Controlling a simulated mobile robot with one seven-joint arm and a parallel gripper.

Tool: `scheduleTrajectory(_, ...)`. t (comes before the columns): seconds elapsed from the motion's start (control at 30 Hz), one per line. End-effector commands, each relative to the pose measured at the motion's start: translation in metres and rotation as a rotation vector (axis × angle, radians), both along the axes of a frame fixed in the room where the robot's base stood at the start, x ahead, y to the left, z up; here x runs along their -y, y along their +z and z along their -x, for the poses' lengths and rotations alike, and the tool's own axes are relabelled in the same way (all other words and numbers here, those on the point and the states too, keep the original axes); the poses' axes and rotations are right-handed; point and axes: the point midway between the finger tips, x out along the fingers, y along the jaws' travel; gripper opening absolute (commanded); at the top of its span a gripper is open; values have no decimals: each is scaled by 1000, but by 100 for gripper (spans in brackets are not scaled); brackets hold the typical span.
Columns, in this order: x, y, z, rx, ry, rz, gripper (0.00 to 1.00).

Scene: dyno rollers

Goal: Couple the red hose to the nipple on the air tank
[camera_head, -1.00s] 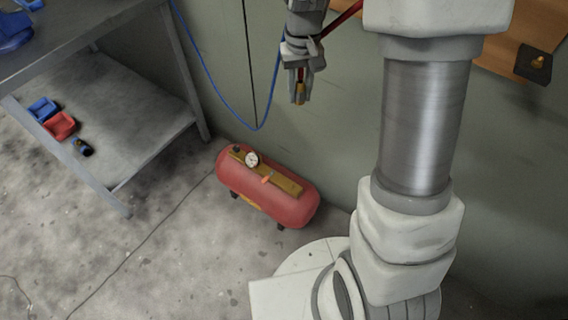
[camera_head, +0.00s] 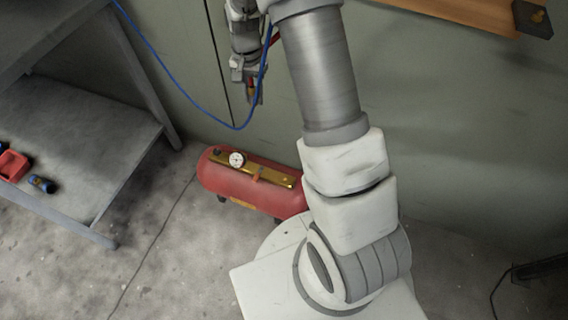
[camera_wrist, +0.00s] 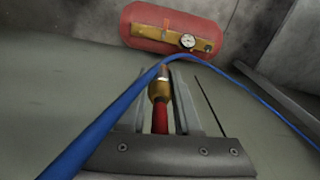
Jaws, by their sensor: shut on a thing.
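My gripper (camera_head: 254,98) is shut on the brass end of the red hose, above and slightly right of the air tank in the head view. In the wrist view the red hose (camera_wrist: 160,118) with its brass coupling (camera_wrist: 159,90) sits between the two fingers. The red air tank (camera_head: 250,202) lies on the floor by the wall and also shows at the top of the wrist view (camera_wrist: 146,43). It carries a brass-coloured plate with a white gauge (camera_head: 237,159) and a small orange part (camera_head: 257,176). The coupling is apart from the tank. I cannot make out the nipple for certain.
A blue hose (camera_head: 178,90) hangs in a loop beside my gripper and crosses the wrist view close to the fingers. A grey shelved table (camera_head: 98,150) stands left, with red and blue items on its lower shelf. A wooden board (camera_head: 450,12) is at upper right.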

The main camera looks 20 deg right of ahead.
Motion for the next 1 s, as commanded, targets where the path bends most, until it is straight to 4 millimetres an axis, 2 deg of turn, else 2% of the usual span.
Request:
scheduleTrajectory(0.03, 4, -23, -2, -6, -84, 2, 0)
scheduleTrajectory(0.37, 29, -146, -5, -6, -697, 3, 0)
scheduleTrajectory(0.7, 59, -274, 18, -4, -1343, 4, 0)
scheduleTrajectory(0.83, 67, -309, 30, -3, -1530, 3, 0)
scheduleTrajectory(1.0, 74, -333, 39, 0, -1666, 0, 0)
